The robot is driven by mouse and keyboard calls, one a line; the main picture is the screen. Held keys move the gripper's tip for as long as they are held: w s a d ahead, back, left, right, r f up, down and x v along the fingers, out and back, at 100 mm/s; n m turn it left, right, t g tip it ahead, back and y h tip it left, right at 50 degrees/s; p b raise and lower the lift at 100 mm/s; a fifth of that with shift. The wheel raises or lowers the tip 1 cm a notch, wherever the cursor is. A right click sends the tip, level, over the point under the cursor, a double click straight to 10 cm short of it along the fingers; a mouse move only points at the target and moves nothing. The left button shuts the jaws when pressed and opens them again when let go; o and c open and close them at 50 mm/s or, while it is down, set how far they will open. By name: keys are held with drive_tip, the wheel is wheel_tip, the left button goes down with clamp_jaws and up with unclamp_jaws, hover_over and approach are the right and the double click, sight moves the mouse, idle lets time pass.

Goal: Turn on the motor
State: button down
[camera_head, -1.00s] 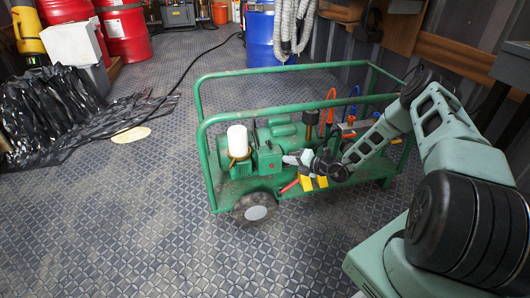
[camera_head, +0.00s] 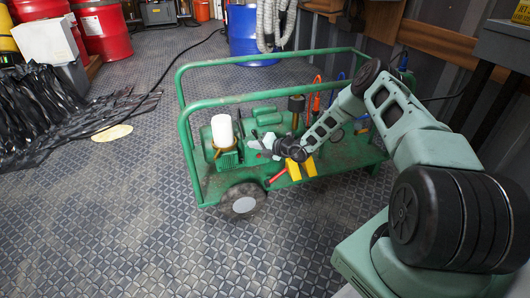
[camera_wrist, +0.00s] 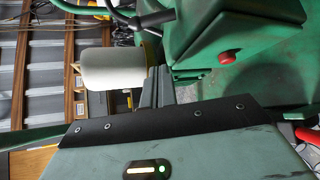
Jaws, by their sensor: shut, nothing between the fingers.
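The green motor unit (camera_head: 228,158) with a white cylinder (camera_head: 222,130) on top sits on a green tube-framed cart (camera_head: 185,125). In the wrist view a small round red button (camera_wrist: 229,56) shows on the face of a green box (camera_wrist: 205,35), with the white cylinder (camera_wrist: 117,71) to its left. My gripper (camera_head: 257,145) is shut and empty, inside the cart frame just right of the motor unit. In the wrist view its fingers (camera_wrist: 158,86) point toward the green box, below and left of the red button. I cannot tell whether they touch the box.
Yellow-handled (camera_head: 301,169) and red-handled parts lie by my wrist. A wheel (camera_head: 243,201) stands at the front left. Black sheeting (camera_head: 45,120) lies left; a blue barrel (camera_head: 243,35) stands behind. Open floor lies in front.

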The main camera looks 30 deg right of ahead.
sight(258, 137)
drive_tip(key=shift+w+d+r+b, duration=0.35)
drive_tip(key=shift+w+d, duration=0.2)
drive_tip(key=shift+d, duration=0.2)
drive_tip(key=shift+w+d+r+b, duration=0.2)
drive_tip(key=shift+w+d+b, duration=0.1)
drive_tip(key=shift+w+d, duration=0.3)
drive_tip(key=shift+s+d, duration=0.1)
